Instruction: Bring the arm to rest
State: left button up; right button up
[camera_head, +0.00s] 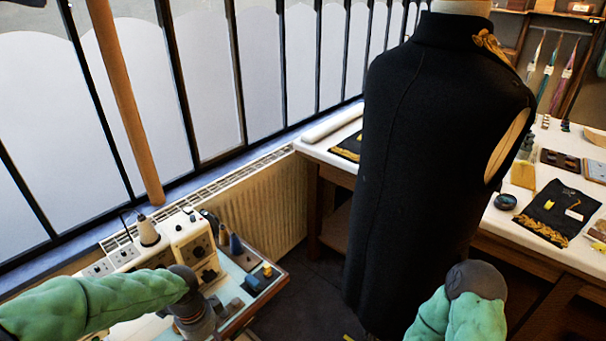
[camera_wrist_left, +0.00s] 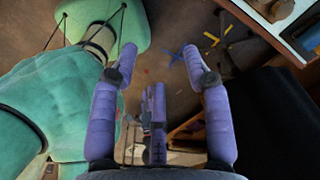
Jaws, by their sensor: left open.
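My left arm (camera_head: 95,302) comes in from the left in a green sleeve, ending in a grey wrist (camera_head: 190,305) low in the head view, in front of the sewing bench. Its fingers run out of sight there. My right arm (camera_head: 460,305) shows as a bent green sleeve with a dark grey joint at the bottom right. The right gripper is out of view.
A dress form in a black sleeveless garment (camera_head: 425,150) stands close between my arms. A machine bench (camera_head: 235,325) is at the left. A white table (camera_head: 545,250) with garment pieces is at the right. Dark floor (camera_head: 300,295) shows between.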

pick_arm(q)
jog(key=s+d+f+n+h, duration=0.1)
jog(key=s+d+f+n, duration=0.3)
jog(key=f, duration=0.4)
jog(key=s+d+f+n+h, duration=0.1)
jog(key=s+d+f+n, duration=0.2)
jog(key=d+f+n, duration=0.2)
jog(key=s+d+f+n+h, duration=0.1)
jog(key=s+d+f+n, duration=0.3)
jog(key=f+n, duration=0.4)
notch_tip(320, 180, down, 4)
jog(key=shift+s+d+f, duration=0.1)
jog(key=shift+s+d, duration=0.1)
jog(key=shift+s, duration=0.1)
